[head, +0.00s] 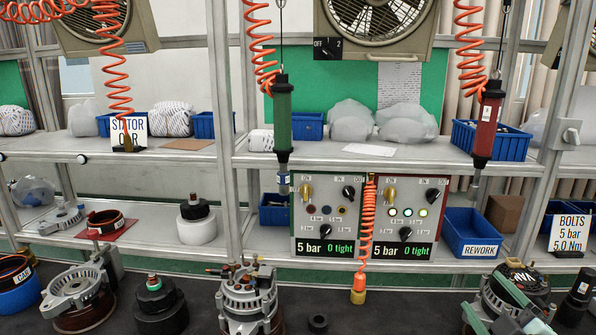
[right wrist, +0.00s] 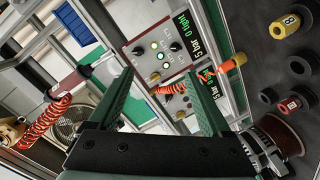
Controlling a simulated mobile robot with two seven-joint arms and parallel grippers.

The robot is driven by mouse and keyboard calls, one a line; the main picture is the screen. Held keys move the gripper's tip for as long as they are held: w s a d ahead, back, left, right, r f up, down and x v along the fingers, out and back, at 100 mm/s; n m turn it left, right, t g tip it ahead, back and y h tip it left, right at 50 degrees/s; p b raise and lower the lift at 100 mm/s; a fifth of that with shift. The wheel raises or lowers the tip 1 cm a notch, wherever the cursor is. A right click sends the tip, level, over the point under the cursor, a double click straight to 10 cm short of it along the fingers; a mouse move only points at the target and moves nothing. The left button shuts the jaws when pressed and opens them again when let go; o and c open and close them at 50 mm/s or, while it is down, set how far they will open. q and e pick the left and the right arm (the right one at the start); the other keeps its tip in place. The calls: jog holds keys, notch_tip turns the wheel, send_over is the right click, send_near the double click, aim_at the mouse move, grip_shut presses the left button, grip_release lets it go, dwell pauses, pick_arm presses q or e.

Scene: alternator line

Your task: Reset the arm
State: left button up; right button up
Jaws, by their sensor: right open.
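My right gripper (head: 520,302) shows at the lower right of the head view, in front of an alternator (head: 497,294) that it partly hides. In the right wrist view its two green fingers (right wrist: 160,76) stand wide apart with nothing between them. Past the fingers, the control panel (right wrist: 158,50) shows tilted. My left gripper is not in the head view.
Another alternator (head: 248,298) stands at the front middle, with a small black ring (head: 318,323) beside it. A green screwdriver (head: 282,125) and a red one (head: 487,125) hang on orange coils. The blue REWORK bin (head: 470,228) sits on the lower shelf.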

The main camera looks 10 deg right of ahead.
jog(key=s+a+f+m+g+y, duration=0.1)
jog(key=s+a+f+m+g, duration=0.15)
jog(key=f, duration=0.55)
jog(key=s+a+f+m+g+y, duration=0.15)
jog(key=a+f+g, duration=0.25)
jog(key=f, duration=0.5)
jog(key=s+a+f+m+g+y, duration=0.1)
jog(key=s+a+f+g+y, duration=0.2)
jog(key=s+a, duration=0.35)
jog(key=s+a+f+g, duration=0.3)
jog(key=s+a+f, duration=0.2)
jog(key=a+f, duration=0.15)
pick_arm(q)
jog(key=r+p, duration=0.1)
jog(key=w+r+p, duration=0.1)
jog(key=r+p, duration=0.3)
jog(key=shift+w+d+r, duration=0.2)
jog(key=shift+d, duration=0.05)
pick_arm(e)
jog(key=w+a+f+t+y, duration=0.2)
jog(key=w+a+f+t, duration=0.2)
jog(key=t, duration=0.2)
jog(key=shift+a+f, duration=0.15)
jog(key=shift+f, duration=0.25)
